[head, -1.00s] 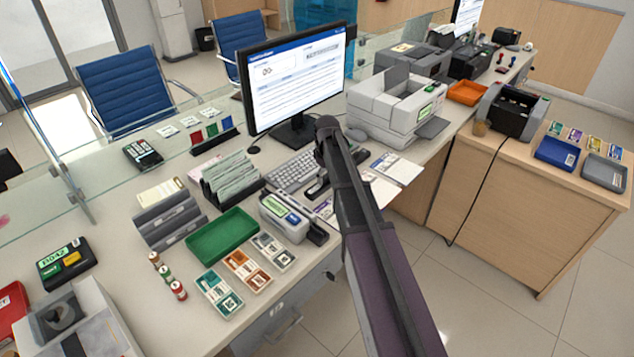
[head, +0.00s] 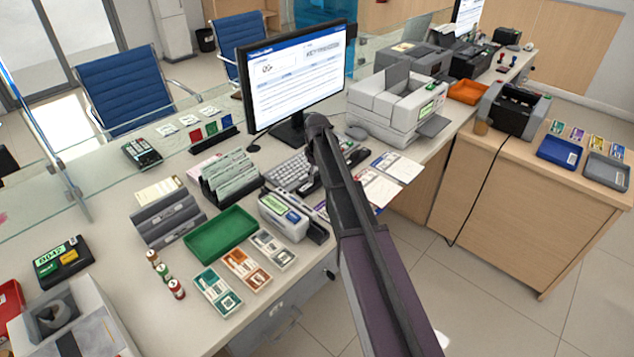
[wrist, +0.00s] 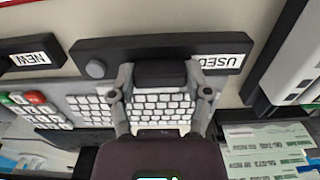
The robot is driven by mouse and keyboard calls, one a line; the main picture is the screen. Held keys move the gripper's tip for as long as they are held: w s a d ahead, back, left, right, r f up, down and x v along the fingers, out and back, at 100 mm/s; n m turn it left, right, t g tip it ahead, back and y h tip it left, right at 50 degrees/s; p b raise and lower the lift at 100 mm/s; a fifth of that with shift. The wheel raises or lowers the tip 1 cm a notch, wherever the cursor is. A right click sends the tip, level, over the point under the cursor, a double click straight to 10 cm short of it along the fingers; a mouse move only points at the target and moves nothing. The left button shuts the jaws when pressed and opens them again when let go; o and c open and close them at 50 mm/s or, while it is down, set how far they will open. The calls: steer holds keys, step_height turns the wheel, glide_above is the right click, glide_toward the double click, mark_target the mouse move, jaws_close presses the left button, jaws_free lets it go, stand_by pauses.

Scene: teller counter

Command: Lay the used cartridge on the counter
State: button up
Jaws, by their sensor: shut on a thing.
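In the wrist view my gripper (wrist: 162,92) is shut on a small dark block, the used cartridge (wrist: 160,72). Its ends sit between the two grey fingertips. Beyond it lies a long dark bar with a white label reading USED (wrist: 222,62), upside down in this view. The cartridge overlaps the bar's near edge in the picture; I cannot tell whether they touch. Another dark bar labelled NEW (wrist: 28,58) is at the left. In the head view the gripper is mostly hidden behind my arm, over the keyboard area of the counter (head: 125,205).
A keyboard (wrist: 160,106) lies under the gripper. A card terminal (wrist: 30,108) is at the left and printed slips (wrist: 268,143) are at the lower right. In the head view, the monitor (head: 295,75) stands behind my arm and a white printer (head: 395,105) is to the right.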

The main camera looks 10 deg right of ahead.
mark_target(317, 173)
steer(key=shift+f+b, duration=0.7)
steer(key=shift+f, duration=0.35)
steer(key=shift+f, duration=0.15)
steer(key=o, duration=1.2)
step_height(317, 173, up, 12)
steer(key=p, duration=1.2)
steer(key=shift+r, duration=0.2)
steer(key=s+m, duration=0.7)
steer(key=s, duration=2.2)
